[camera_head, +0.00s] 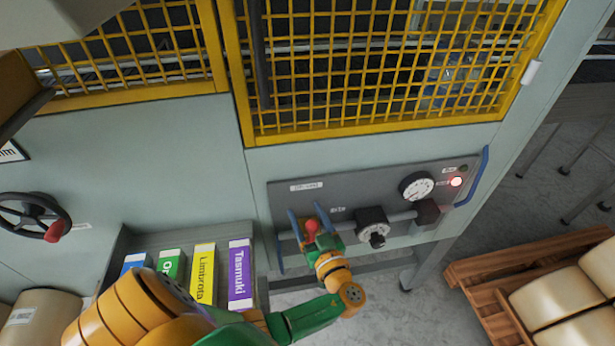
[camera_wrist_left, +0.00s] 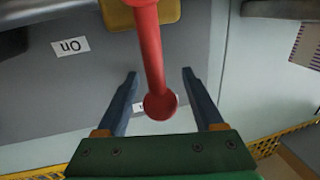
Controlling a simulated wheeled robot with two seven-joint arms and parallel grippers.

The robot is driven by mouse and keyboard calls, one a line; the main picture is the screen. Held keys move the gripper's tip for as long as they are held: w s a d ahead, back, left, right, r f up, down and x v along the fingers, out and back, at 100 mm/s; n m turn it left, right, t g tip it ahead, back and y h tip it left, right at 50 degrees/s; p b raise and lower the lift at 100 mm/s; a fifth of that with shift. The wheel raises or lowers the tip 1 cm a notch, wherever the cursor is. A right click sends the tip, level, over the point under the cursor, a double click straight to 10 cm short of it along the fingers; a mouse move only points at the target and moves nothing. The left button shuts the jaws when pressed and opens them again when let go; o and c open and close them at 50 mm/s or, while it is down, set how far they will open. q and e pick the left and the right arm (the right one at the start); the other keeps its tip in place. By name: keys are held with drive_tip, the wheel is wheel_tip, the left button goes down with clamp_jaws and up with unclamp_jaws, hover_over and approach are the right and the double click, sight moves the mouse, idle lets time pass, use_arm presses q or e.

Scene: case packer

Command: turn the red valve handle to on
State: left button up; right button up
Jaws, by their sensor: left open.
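The red valve handle (camera_head: 311,229) is on the grey control panel (camera_head: 285,202) in the head view, largely screened by my left gripper (camera_head: 307,216). In the left wrist view the red handle (camera_wrist_left: 152,50) is a bar with a round knob end, running from a yellow part at the top edge down between the fingers of my left gripper (camera_wrist_left: 160,73). The gripper is open, with a gap showing on each side of the bar. A white label reading "On" (camera_wrist_left: 70,47) appears upside down left of the handle. My right gripper is not in view.
Yellow mesh guards (camera_head: 380,75) stand above. A box rack (camera_head: 122,243) and a black handwheel (camera_head: 35,215) are left.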

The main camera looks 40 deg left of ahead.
use_arm(q)
clamp_jaws()
idle(1.4)
